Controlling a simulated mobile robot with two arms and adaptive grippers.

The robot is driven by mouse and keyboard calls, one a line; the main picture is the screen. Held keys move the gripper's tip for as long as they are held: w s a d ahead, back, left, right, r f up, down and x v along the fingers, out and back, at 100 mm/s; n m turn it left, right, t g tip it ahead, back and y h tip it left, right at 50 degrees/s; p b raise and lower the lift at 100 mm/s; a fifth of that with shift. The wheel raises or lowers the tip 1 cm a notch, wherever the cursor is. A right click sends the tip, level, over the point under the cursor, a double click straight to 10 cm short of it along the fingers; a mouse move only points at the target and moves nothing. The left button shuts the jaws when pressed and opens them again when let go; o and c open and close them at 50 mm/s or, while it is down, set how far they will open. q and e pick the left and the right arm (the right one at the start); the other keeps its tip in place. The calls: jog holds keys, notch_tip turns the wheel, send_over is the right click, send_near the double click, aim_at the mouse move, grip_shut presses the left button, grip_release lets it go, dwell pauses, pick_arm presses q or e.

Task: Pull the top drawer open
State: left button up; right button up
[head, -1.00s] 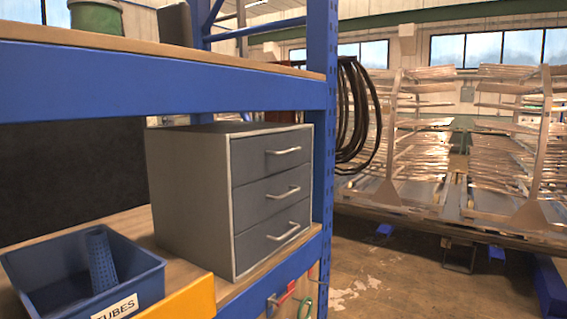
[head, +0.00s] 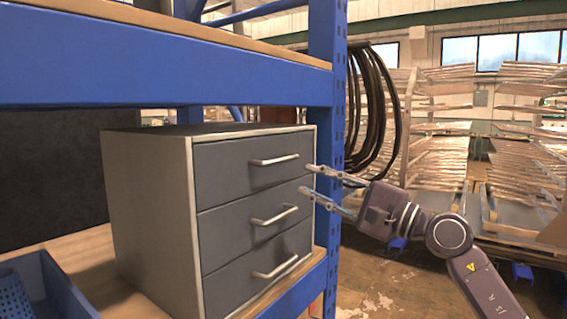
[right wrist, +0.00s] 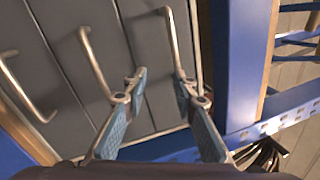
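The grey cabinet (head: 150,207) has three closed drawers. The top drawer (head: 225,166) has a pale bar handle (head: 274,160), which also shows in the right wrist view (right wrist: 171,42). My right gripper (head: 307,179) is open and empty, just right of that handle, with its fingers pointing at the cabinet front. In the right wrist view my right gripper (right wrist: 160,80) has its fingers spread, and the right fingertip overlaps the near end of the top handle. I cannot tell whether they touch. My left gripper is not in view.
The blue shelf post (head: 327,130) stands close behind my right gripper, with coiled black hoses (head: 375,120) beyond. The upper shelf beam (head: 160,70) runs above the cabinet. A blue bin (head: 45,290) sits at lower left.

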aim_at(287, 160)
jog(key=w+a+r+n+p, duration=0.1)
jog(key=a, duration=0.1)
jog(key=w+a+r+n+p, duration=0.1)
jog(key=a+r, duration=0.1)
jog(key=a+r+n+p, duration=0.1)
jog(key=a, duration=0.1)
jog(key=shift+w+r, duration=0.2)
jog(key=shift+w, duration=0.2)
jog(key=shift+w+a, duration=0.2)
jog(key=shift+a, duration=0.1)
jog(key=shift+c, duration=0.7)
grip_shut()
jog(key=shift+f, duration=0.1)
